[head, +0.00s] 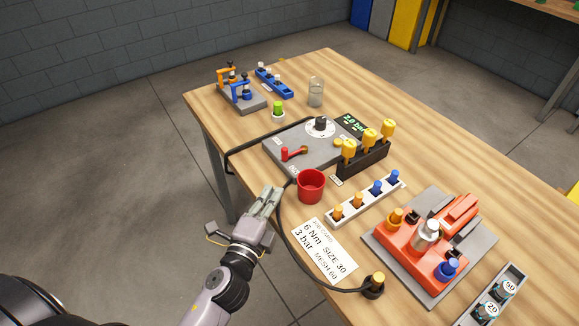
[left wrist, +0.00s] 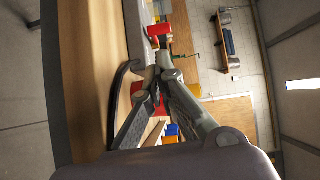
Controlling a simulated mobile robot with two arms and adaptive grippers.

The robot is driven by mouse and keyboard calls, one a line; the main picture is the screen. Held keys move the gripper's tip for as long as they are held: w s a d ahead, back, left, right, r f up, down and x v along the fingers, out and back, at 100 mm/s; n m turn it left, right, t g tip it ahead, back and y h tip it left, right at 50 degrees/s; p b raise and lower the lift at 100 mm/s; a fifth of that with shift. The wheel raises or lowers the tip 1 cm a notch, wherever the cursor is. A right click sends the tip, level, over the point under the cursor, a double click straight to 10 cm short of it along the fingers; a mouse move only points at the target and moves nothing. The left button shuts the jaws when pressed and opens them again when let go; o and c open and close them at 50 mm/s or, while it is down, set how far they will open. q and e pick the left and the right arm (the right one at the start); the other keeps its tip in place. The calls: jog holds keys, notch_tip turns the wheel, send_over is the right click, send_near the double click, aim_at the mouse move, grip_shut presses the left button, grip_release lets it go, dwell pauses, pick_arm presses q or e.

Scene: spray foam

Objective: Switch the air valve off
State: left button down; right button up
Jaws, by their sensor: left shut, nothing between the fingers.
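The grey air panel (head: 276,149) lies on the wooden table. It carries a red lever valve (head: 296,153), a dial with a black knob (head: 320,124) and a small yellow fitting. A display beside it reads about 2.0 bar. My left gripper (head: 273,190) is shut and empty at the table's near edge, left of the red cup (head: 311,187) and short of the panel, apart from the valve. In the left wrist view my closed fingertips (left wrist: 165,67) point toward a red part (left wrist: 158,31), probably the valve lever. My right gripper is not in view.
A black hose (head: 232,155) loops around the panel, and another runs past the job card (head: 325,251) to a yellow-topped fitting (head: 375,284). Yellow-topped bottles in a black rack (head: 364,160) stand right of the panel. A red fixture (head: 413,252) sits farther right.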

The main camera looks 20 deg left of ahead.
pick_arm(q)
jog(key=shift+d+r+m+h, duration=0.2)
jog(key=shift+d+m+h, duration=0.1)
jog(key=shift+d+m, duration=0.1)
jog(key=shift+w, duration=0.1)
jog(key=shift+w, duration=0.3)
jog(key=w+p, duration=0.2)
jog(key=w, duration=0.7)
jog(key=shift+w+d, duration=0.15)
jog(key=shift+a+m+h+p, duration=0.3)
jog(key=shift+h+p, duration=0.05)
jog(key=shift+h, duration=0.05)
jog(key=shift+w+a+m+h, duration=0.1)
jog(key=shift+a+m+h, duration=0.35)
jog(key=shift+h, duration=0.35)
